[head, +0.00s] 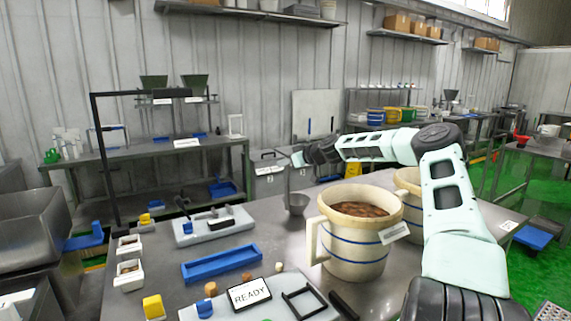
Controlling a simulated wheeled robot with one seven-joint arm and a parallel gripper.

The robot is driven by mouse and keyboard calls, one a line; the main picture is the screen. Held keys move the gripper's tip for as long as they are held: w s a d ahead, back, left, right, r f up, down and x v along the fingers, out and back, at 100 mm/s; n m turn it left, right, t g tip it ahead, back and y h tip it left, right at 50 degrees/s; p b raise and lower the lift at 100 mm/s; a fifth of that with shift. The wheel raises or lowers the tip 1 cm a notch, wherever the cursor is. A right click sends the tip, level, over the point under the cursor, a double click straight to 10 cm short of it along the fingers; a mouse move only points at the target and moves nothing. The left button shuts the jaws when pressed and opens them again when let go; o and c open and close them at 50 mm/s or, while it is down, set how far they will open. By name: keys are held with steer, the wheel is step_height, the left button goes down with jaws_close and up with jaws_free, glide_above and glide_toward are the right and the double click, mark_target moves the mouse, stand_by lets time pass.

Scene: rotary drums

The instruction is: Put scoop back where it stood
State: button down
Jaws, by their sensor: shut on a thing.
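The scoop (296,203) is a small dark grey cup with a thin upright handle. My gripper (295,159) is shut on the top of this handle, with the arm reaching in from the right. The scoop hangs upright just left of the large cream mug-shaped drum (352,262), which has blue bands and brown contents. The scoop's cup appears apart from the drum's rim. I cannot tell whether its bottom touches the table (262,222) or hangs above it.
A second cream drum (408,180) stands behind the first, partly hidden by my arm. A blue tray (222,263), a grey device (213,225), white bins (129,274) and a board with a READY sign (250,293) occupy the table's left and front.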

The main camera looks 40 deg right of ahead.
steer(key=shift+f+b, duration=0.35)
steer(key=shift+b, duration=0.15)
steer(key=shift+c, duration=1)
jaws_free()
steer(key=b+v, duration=0.2)
steer(key=v, duration=0.7)
stand_by(0.5)
